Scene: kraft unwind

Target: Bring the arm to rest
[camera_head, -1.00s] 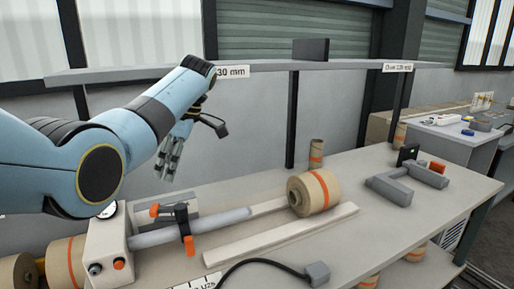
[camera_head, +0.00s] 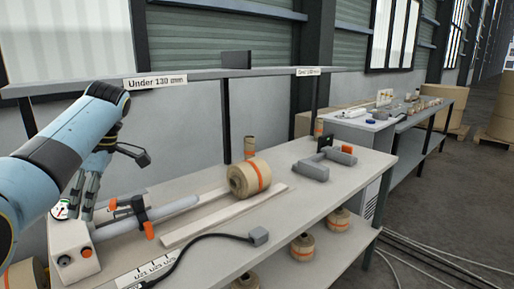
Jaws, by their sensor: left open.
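My left arm comes in from the left in the head view, bent at a raised elbow. Its left gripper (camera_head: 84,203) hangs down at the left end of the bench (camera_head: 330,188), its fingers apart and nothing seen between them. It overlaps the white control box (camera_head: 73,250) and the dial in the picture; whether it touches them I cannot tell. The kraft roll (camera_head: 249,178) with an orange band lies on the bench, beyond the end of the grey shaft (camera_head: 176,214). My right gripper is out of view.
A shelf (camera_head: 205,74) labelled "Under 130 mm" runs above the bench. A grey cradle (camera_head: 325,162) stands towards the right, and a black cable (camera_head: 200,238) lies in front. More rolls (camera_head: 302,247) sit on the lower shelf. Open floor lies to the right.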

